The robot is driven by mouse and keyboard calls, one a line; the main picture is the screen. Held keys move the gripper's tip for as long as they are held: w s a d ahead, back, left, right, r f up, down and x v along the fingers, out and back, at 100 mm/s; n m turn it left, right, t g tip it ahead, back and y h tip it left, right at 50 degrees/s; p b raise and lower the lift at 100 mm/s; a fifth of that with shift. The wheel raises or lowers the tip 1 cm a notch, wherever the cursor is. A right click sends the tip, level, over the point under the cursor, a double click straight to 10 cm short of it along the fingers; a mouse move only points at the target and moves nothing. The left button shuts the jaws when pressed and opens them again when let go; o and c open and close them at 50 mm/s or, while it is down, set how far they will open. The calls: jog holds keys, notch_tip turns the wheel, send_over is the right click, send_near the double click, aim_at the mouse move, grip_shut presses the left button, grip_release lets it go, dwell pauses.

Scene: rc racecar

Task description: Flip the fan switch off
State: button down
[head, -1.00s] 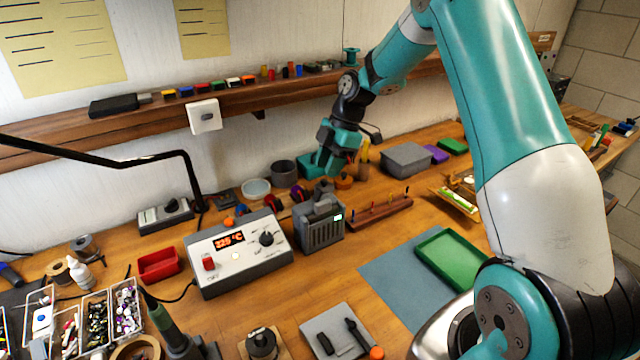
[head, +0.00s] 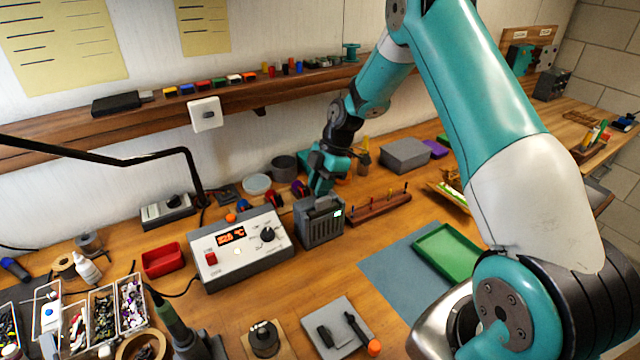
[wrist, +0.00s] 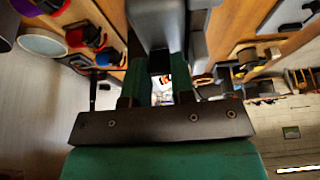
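A dark grey box with a grille, a top handle and a small lit green display (head: 320,226), apparently the fan unit, stands on the bench right of the soldering station. No switch on it can be made out clearly. My gripper (head: 319,184) points down at the top of this box, close above or touching it; I cannot tell which. In the wrist view, the green fingers (wrist: 156,88) stand apart with a gap between them. A dark grey body (wrist: 160,22) lies just beyond their tips and hides them partly. Nothing is clearly held.
The soldering station (head: 240,250) with a red switch and lit display stands close left of the box. A wooden rack (head: 378,208) is close right. A white wall switch (head: 205,114) sits on the shelf edge. Cups and spools stand behind. A blue mat (head: 400,270) lies in front right.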

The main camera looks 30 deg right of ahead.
aim_at(314, 198)
jog(key=a+h+b, duration=0.1)
jog(key=h+b, duration=0.1)
jog(key=shift+b, duration=0.4)
jog(key=h, duration=0.1)
jog(key=a+h+b, duration=0.1)
jog(key=shift+h, duration=0.4)
jog(key=shift+a+r+h, duration=0.1)
jog(key=shift+a+h, duration=0.25)
jog(key=shift+h, duration=0.75)
jog(key=shift+a+f+h+p, duration=0.1)
jog(key=shift+a+h+p, duration=0.1)
jog(key=shift+h+p, duration=0.35)
jog(key=shift+a+f+h+p, duration=0.15)
jog(key=shift+h+p, duration=0.15)
jog(key=shift+h, duration=0.45)
jog(key=c, duration=1.2)
grip_release()
jog(key=shift+c, duration=0.2)
